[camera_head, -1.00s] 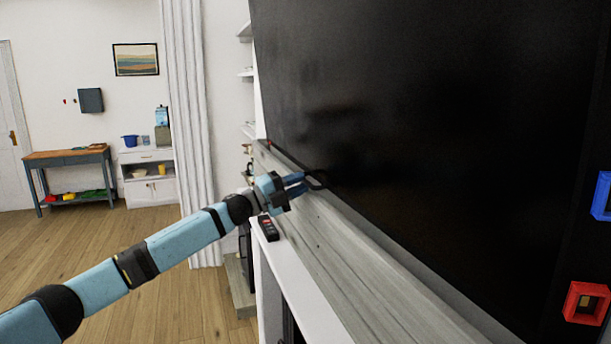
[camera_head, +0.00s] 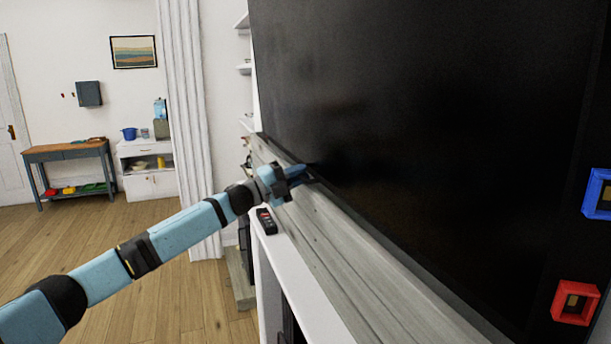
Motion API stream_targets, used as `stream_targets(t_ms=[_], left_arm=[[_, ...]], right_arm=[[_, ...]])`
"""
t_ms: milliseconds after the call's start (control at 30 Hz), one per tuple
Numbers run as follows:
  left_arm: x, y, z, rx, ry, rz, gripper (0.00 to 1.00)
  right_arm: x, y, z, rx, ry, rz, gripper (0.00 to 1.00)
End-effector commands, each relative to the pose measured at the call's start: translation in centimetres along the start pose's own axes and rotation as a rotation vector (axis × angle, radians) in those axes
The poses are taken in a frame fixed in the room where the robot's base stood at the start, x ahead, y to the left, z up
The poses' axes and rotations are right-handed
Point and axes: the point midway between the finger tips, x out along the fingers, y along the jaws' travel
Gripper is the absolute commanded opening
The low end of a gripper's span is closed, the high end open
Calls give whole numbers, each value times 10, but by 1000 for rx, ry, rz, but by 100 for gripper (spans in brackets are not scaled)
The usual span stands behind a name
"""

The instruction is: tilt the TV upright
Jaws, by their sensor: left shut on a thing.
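The TV (camera_head: 430,130) is a large black panel filling the right of the head view, standing above a grey wooden beam. Its lower edge runs from the middle of the view down to the lower right. My left gripper (camera_head: 308,174) is at this lower edge, near the panel's left end. It is shut on the TV's edge; its fingertips are partly lost against the dark panel. My right gripper is not in view.
The grey wooden beam (camera_head: 340,255) and a white ledge (camera_head: 300,280) run below the TV. A black remote (camera_head: 265,222) lies on the ledge. Red (camera_head: 575,303) and blue (camera_head: 598,194) frames show at the right. Open wooden floor lies at the left.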

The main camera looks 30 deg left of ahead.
Motion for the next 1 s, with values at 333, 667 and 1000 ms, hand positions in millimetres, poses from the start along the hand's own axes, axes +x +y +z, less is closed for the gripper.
stream_targets(t_ms=[333,667,1000], left_arm=[[-12,-6,1,-1,-1,1,0],[-12,-5,1,0,-1,1,22],[-65,0,1,0,-2,5,22]], right_arm=[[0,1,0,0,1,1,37],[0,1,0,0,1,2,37],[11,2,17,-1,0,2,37]])
